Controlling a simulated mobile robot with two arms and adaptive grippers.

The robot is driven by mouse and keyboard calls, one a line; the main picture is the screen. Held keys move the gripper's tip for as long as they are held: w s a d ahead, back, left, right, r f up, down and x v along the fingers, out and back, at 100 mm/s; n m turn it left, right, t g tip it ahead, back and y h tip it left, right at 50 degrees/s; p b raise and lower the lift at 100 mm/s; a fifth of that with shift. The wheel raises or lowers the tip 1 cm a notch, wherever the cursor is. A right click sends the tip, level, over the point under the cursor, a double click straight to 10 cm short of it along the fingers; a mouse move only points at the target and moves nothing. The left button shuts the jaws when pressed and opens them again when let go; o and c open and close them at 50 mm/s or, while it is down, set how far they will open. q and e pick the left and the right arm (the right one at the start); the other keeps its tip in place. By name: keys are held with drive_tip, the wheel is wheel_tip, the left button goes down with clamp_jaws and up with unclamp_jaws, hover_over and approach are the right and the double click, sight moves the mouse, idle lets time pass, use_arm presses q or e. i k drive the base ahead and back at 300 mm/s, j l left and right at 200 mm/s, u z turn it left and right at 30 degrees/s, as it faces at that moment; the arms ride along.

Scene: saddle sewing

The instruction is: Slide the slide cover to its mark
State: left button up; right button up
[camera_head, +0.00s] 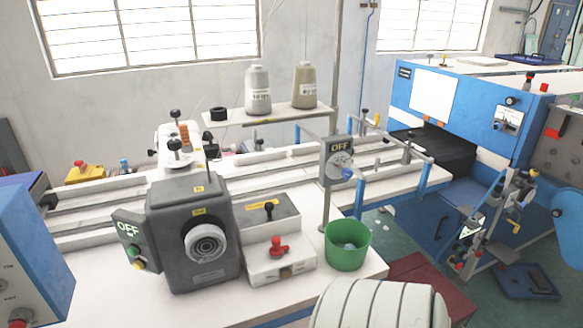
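A white box (282,266) stands at the front of the white machine table, right of a dark grey motor housing (177,255). Its grey top plate (252,215) has a black knob (269,209) and a yellow label, and looks like the slide cover; I cannot read the label. A red knob (278,247) sits on the box in front of this plate. I cannot clearly make out the cover's mark. Neither of my grippers shows in this view, and nothing is seen touching the box.
A green bin (347,244) stands right of the box, near the table's right edge. Behind it rises a post with a grey OFF switch box (338,162). A second OFF panel (135,240) is left of the housing. Thread cones (258,91) stand on a shelf behind.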

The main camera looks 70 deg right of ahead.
sight(264, 211)
drive_tip(key=z, duration=1.9)
